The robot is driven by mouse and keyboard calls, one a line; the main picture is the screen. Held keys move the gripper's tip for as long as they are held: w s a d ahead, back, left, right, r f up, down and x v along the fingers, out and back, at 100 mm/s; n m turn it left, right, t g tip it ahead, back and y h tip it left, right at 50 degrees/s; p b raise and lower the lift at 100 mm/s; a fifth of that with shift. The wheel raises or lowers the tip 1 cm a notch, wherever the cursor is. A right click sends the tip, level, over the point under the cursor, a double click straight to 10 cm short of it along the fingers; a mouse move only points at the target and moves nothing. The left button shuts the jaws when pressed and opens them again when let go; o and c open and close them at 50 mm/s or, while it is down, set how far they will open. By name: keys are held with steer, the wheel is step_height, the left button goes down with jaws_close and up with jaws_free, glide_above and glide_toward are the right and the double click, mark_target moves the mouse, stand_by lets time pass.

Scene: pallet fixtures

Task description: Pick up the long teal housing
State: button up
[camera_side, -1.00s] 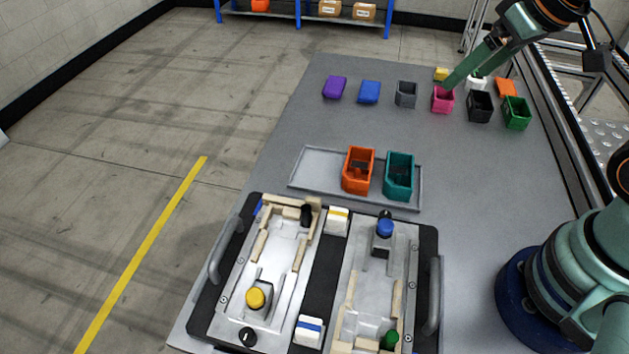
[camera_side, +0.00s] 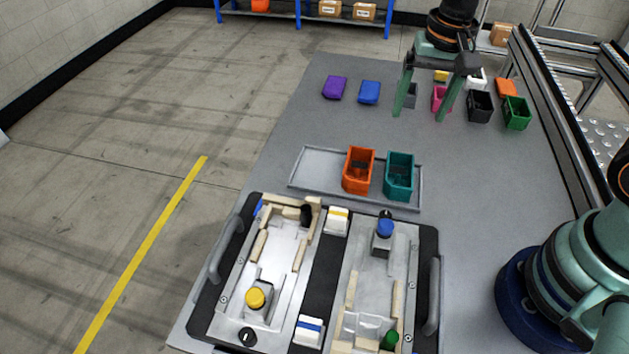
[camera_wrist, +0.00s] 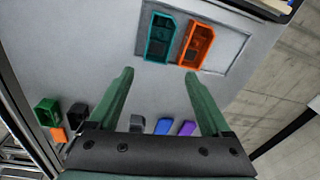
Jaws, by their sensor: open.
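The long teal housing (camera_side: 399,175) stands open side up at the right of a shallow grey tray (camera_side: 301,183), next to the orange housing (camera_side: 358,170). In the wrist view the teal housing (camera_wrist: 160,38) lies beyond my fingertips, left of the orange housing (camera_wrist: 196,46). My gripper (camera_side: 422,116) is open and empty, its two green fingers pointing down and spread wide. In the side view it is in the air behind the tray, in front of the row of small parts. It also shows in the wrist view (camera_wrist: 159,73). It is apart from the teal housing.
At the back are purple (camera_side: 335,87), blue (camera_side: 369,92), grey, pink, black (camera_side: 480,106) and green (camera_side: 517,112) parts. The black fixture pallet (camera_side: 316,258) with wooden rails and coloured knobs fills the front. The table between tray and back row is clear.

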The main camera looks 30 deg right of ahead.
step_height(320, 180, down, 3)
steer(key=m+g, duration=0.1)
steer(key=m, duration=0.1)
glide_toward(400, 170)
steer(key=a, duration=0.1)
steer(key=s+f, duration=0.1)
steer(key=a, duration=0.1)
steer(key=shift+s+a+f, duration=0.25)
steer(key=shift+a+f, duration=0.05)
steer(key=shift+a, duration=0.05)
steer(key=f, duration=0.4)
steer(key=shift+s, duration=0.35)
steer(key=shift+w+f, duration=0.1)
steer(key=shift+f, duration=0.5)
steer(key=c, duration=1.2)
steer(key=shift+c, duration=0.3)
